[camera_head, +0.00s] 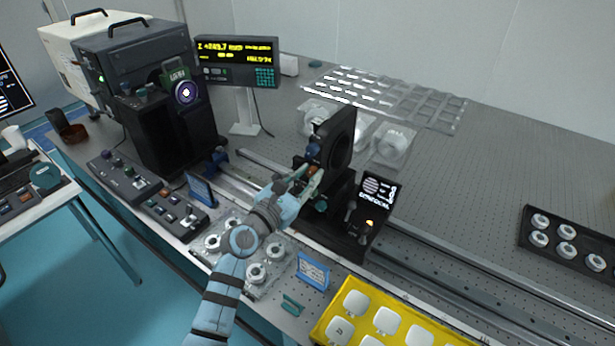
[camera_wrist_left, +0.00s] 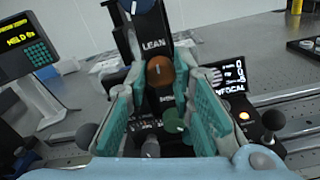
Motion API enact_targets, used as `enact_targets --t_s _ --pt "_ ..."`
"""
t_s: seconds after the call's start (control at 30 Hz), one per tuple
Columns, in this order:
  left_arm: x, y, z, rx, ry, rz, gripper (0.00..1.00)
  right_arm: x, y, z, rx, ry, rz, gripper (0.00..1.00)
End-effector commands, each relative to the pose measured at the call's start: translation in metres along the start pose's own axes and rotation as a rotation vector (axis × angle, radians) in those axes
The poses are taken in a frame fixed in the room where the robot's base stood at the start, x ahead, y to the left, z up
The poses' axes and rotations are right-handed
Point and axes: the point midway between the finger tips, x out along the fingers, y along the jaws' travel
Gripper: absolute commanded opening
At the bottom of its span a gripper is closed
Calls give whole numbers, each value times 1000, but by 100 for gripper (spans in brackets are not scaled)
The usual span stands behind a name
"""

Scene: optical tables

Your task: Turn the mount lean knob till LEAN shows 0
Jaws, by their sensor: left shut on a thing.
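The lean knob (camera_wrist_left: 160,72) is orange-brown with a pale mark on its face. It sits under the word LEAN on the black mount (camera_head: 338,140), and its orange edge shows in the head view (camera_head: 313,169). My left gripper (camera_head: 307,178) reaches it from the front. In the left wrist view the teal fingers (camera_wrist_left: 160,75) are on both sides of the knob, shut on it. A blue knob (camera_wrist_left: 140,6) is above and a green knob (camera_wrist_left: 173,121) is below. The readout (camera_head: 237,62) has yellow lines; I cannot read a LEAN value. My right gripper is not in view.
A small CONFOCAL screen (camera_head: 377,190) stands right of the mount. A yellow tray (camera_head: 322,325) of white pieces is at the front. A clear tray of rings (camera_head: 228,262) lies under my left arm. Rails (camera_head: 450,280) run right; the perforated table behind them is largely clear.

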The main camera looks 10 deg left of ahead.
Motion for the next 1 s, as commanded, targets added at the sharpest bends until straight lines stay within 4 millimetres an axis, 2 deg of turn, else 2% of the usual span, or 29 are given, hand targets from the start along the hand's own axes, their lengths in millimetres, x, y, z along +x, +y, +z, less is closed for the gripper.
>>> enact_targets --t_s 0.27,1.0 --pt "0 -1 -1 168 1 -1 0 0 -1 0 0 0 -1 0" --pt "0 -2 -3 865 1 -3 0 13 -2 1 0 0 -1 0"
